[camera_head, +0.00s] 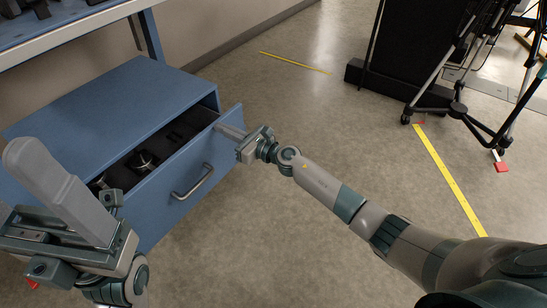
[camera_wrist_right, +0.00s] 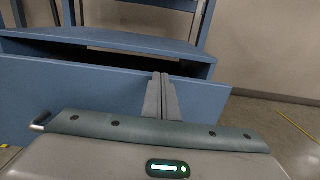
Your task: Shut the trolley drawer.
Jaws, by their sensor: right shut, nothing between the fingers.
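The blue trolley drawer (camera_head: 178,182) stands partly pulled out, with its dark inside and some metal items showing. Its front has a metal bar handle (camera_head: 192,182); in the right wrist view the blue drawer front (camera_wrist_right: 80,95) fills the middle. My right gripper (camera_head: 218,129) is shut and empty, with its fingertips at the upper right part of the drawer front, to the right of the handle. In the right wrist view the closed fingers (camera_wrist_right: 160,78) overlap the front's top edge; I cannot tell whether they touch. My left gripper (camera_head: 30,158) is at lower left, its jaw opening unclear.
The blue trolley top (camera_head: 110,98) lies above the drawer, with a shelf at upper left. A black case (camera_head: 420,45) and a tripod (camera_head: 458,108) stand at upper right. Yellow tape (camera_head: 450,180) marks the floor. Open floor lies in front of the drawer.

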